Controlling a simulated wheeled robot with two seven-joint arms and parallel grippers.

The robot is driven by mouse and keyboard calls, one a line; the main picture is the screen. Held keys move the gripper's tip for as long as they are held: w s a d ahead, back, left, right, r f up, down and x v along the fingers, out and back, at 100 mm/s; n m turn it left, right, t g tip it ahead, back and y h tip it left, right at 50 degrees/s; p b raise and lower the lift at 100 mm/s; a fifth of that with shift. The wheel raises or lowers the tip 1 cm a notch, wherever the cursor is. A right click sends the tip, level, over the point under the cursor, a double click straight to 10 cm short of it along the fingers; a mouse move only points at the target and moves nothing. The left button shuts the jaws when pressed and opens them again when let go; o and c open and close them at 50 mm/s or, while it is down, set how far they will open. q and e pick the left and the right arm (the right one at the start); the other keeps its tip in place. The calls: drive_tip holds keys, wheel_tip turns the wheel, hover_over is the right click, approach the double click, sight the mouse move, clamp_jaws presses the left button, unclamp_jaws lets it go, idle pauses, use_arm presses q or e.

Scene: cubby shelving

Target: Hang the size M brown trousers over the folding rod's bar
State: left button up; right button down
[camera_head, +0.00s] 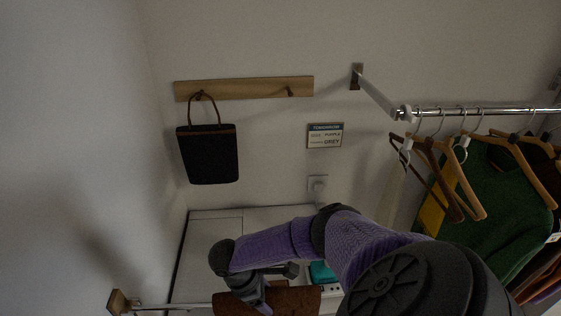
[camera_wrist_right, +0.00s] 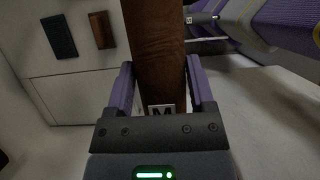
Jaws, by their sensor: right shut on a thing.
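The brown trousers (camera_head: 290,301) show at the bottom of the head view, partly cut off by the frame. In the right wrist view the brown cloth (camera_wrist_right: 156,45) runs up between the fingers, with a white M label (camera_wrist_right: 162,110) near the palm. My right gripper (camera_wrist_right: 160,85) is shut on the trousers. In the head view the right gripper (camera_head: 258,289) is at the cloth, partly hidden by its wrist. The folding rod's bar (camera_head: 180,308) runs from a wooden wall mount (camera_head: 120,302) to the cloth's left edge. I cannot tell whether the cloth lies over it. My left gripper is not in view.
A dark bag (camera_head: 208,155) hangs from a wooden peg board (camera_head: 245,88). A small sign (camera_head: 325,135) is on the wall. A metal clothes rail (camera_head: 490,111) at right holds several hangers and a green garment (camera_head: 500,195). A teal item (camera_head: 322,271) sits behind my right arm.

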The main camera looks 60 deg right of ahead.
sight(209, 303)
drive_tip(key=w+a+b, duration=0.2)
drive_tip(key=w+a, duration=0.1)
drive_tip(key=w, duration=0.1)
drive_tip(key=w+a+b, duration=0.3)
drive_tip(key=w, duration=0.1)
drive_tip(key=shift+a+f, duration=0.15)
drive_tip(key=shift+a, duration=0.25)
drive_tip(key=shift+w+a+b, duration=0.75)
drive_tip(key=shift+w+b, duration=0.1)
drive_tip(key=shift+b, duration=0.15)
drive_tip(key=shift+f, duration=0.3)
unclamp_jaws()
